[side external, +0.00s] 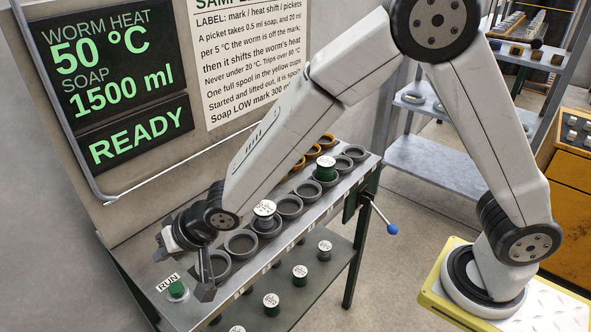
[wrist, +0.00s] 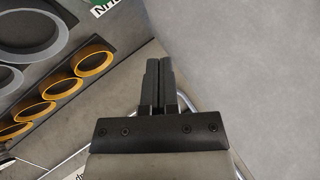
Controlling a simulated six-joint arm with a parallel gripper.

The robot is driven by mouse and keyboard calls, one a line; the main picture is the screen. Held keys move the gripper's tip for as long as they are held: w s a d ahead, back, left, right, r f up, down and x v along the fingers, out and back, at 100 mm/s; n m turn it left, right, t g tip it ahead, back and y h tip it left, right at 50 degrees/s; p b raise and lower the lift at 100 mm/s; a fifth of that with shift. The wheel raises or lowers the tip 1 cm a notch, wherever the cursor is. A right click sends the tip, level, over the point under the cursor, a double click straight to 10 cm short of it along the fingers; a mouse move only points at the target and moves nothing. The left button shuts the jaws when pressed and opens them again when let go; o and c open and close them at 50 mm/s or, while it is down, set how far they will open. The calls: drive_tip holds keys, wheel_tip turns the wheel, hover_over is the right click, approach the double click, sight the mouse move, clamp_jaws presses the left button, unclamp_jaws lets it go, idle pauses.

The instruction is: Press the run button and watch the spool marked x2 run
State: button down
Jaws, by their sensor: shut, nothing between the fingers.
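The green run button (side external: 177,288) sits at the near left end of the bench, beside a RUN label (side external: 168,281). My gripper (side external: 205,293) points down just right of the button, apart from it in the picture; its height above the bench is hard to tell. In the wrist view my gripper (wrist: 159,63) has its fingers together and empty. A white-topped spool (side external: 265,210) and a green spool (side external: 326,165) sit in the row of grey cups. Their marks are too small to read, so I cannot tell which is x2.
The screen (side external: 110,70) reads worm heat 50 °C, soap 1500 ml, READY. Yellow cups (wrist: 93,61) line the bench's back. Several spools stand on the lower shelf (side external: 315,275). A blue-knobbed lever (side external: 391,229) sticks out at the bench's right end.

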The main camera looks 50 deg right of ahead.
sight(179, 289)
drive_tip(key=shift+f, duration=3.55)
